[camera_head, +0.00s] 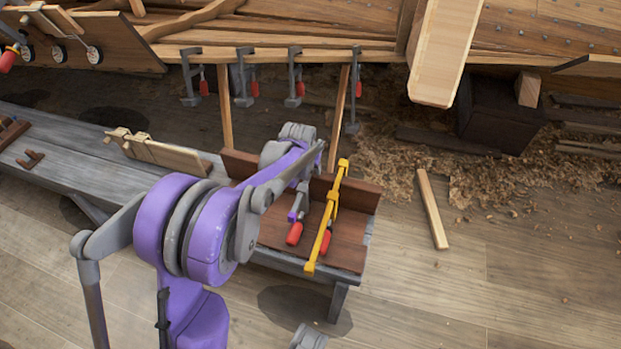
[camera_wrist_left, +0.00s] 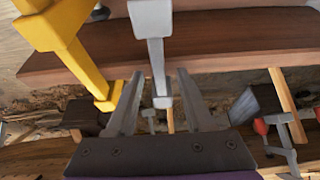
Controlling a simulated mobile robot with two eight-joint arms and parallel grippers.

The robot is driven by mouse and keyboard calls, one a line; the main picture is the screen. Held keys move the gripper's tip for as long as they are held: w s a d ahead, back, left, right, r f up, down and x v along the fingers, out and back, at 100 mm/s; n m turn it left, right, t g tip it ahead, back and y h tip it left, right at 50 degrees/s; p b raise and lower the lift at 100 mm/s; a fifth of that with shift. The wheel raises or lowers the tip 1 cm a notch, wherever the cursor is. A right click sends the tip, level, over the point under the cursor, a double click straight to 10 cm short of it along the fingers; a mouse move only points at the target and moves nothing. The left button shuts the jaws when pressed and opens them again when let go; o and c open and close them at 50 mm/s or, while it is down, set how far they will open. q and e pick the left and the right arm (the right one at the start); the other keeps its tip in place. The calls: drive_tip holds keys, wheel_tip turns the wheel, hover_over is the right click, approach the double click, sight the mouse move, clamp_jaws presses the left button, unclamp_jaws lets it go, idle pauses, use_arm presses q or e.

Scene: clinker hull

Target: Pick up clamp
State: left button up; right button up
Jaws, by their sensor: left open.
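A grey clamp with a red handle (camera_head: 295,232) lies in the brown wooden tray on the bench, partly hidden by my left arm in the head view. In the left wrist view a grey clamp bar (camera_wrist_left: 154,45) reaches down between the two fingers of my left gripper (camera_wrist_left: 159,80). The fingers are open, with a gap on each side of the bar. A yellow clamp (camera_head: 331,215) lies just right of the grey one; it also shows left of the fingers in the wrist view (camera_wrist_left: 75,50). My right gripper is not in view.
The brown tray (camera_head: 358,194) has a raised back board. Another red handle (camera_head: 326,241) shows beside the yellow clamp. Several clamps hang on the hull plank (camera_head: 290,57) behind. A grey bench (camera_head: 60,160) extends left. A loose wood strip (camera_head: 432,210) lies on the floor at right.

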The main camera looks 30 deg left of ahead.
use_arm(q)
drive_tip(key=shift+f, duration=0.25)
idle(0.3)
clamp_jaws()
idle(1.5)
